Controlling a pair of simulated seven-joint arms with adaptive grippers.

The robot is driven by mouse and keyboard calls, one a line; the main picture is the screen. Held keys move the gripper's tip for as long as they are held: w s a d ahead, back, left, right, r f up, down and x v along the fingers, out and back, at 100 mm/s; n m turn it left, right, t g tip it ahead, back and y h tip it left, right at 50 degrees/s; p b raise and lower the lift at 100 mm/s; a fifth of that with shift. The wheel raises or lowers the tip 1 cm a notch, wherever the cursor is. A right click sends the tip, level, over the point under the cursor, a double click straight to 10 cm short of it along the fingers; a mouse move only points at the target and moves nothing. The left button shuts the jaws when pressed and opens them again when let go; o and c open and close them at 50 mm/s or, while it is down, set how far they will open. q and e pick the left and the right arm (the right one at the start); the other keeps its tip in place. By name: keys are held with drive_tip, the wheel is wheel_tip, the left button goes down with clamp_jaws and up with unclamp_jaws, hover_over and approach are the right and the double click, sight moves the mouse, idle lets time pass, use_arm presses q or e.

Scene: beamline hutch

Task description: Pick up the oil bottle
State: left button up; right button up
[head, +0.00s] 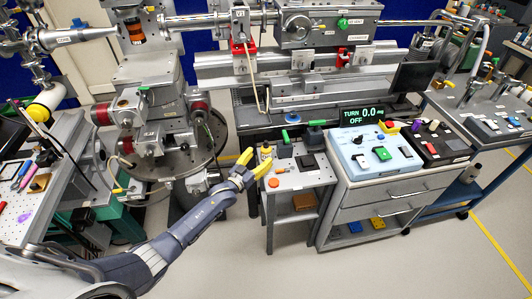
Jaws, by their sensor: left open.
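My left gripper (256,160) has yellow fingers, spread apart, over the left edge of a small grey side table (304,181). Nothing clearly shows between its fingers. A small pale item with an orange-red top (266,149) stands at the table's back left corner, just beyond the fingertips. It may be the oil bottle, but it is too small to be sure. My right gripper is not in view.
Beamline equipment (300,65) rises behind. The floor in front is clear.

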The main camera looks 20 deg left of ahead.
sight(263, 154)
use_arm(q)
drive_tip(key=shift+x, duration=2.4)
drive_tip(key=shift+c, duration=0.6)
drive_tip(key=c, duration=1.3)
